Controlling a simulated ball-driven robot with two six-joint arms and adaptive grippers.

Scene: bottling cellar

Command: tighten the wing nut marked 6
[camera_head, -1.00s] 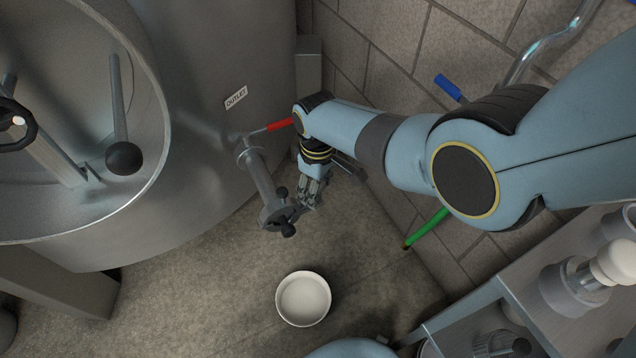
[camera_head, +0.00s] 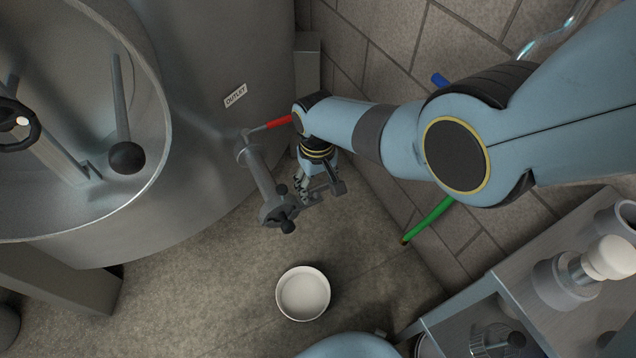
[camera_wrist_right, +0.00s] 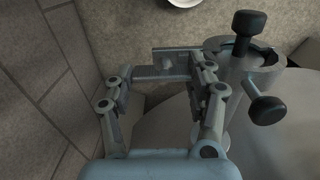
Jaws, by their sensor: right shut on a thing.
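My right gripper (camera_head: 308,195) hangs beside the end fitting (camera_head: 276,212) of the outlet pipe, which carries dark knobs. The fitting also shows in the right wrist view (camera_wrist_right: 262,62), just right of the fingers. There my right gripper (camera_wrist_right: 163,75) has its fingers on both sides of a flat grey piece (camera_wrist_right: 165,71) and is shut on it. This grey piece also shows in the head view (camera_head: 332,188), right of the fitting. No 6 is readable, so I cannot tell which part is the wing nut. My left gripper is not in view.
A large steel vessel (camera_head: 230,60) with an outlet label stands left, and a red valve handle (camera_head: 278,122) sits above the pipe. A white bowl (camera_head: 303,293) is on the floor. A shelf (camera_head: 530,300) stands lower right. A green rod (camera_head: 428,220) leans by the tiled wall.

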